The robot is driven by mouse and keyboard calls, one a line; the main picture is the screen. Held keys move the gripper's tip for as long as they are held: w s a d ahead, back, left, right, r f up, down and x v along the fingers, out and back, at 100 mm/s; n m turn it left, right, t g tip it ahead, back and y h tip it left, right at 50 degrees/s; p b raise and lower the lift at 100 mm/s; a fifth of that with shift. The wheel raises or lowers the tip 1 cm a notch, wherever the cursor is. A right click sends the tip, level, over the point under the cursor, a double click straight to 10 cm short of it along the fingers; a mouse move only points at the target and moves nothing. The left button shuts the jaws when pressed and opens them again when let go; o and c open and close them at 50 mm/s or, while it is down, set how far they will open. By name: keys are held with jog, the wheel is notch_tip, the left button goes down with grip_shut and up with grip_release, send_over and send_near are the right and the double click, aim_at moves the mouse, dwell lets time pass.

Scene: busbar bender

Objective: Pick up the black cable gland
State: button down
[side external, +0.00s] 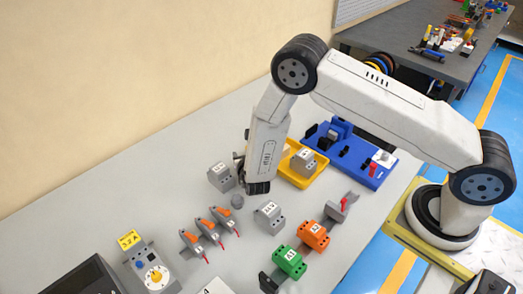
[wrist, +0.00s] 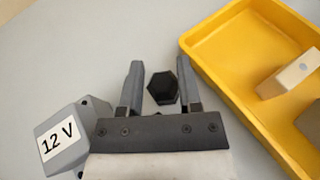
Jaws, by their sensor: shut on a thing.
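The black cable gland (wrist: 163,87) shows in the wrist view as a dark hexagonal piece between the two grey fingers of my gripper (wrist: 158,62). My gripper is shut on it. I cannot tell how far it is off the table. In the side external view my own wrist hides the gland, between a grey block and the yellow tray.
A grey 12 V block (wrist: 62,135) stands close to the left finger. The yellow tray (wrist: 215,70) lies to the right and holds a block.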

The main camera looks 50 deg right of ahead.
jog(key=shift+s+d+f+g, duration=0.1)
jog(key=shift+s+f+g, duration=0.2)
jog(key=shift+s+f, duration=0.45)
jog(key=shift+w+r, duration=0.1)
jog(key=shift+r, duration=0.55)
jog(key=s+r, duration=1.1)
jog(key=s, duration=0.2)
jog(key=shift+s+d+r, duration=0.25)
jog(key=shift+d+r, duration=0.1)
jog(key=shift+r, duration=0.05)
jog(key=shift+d, duration=0.1)
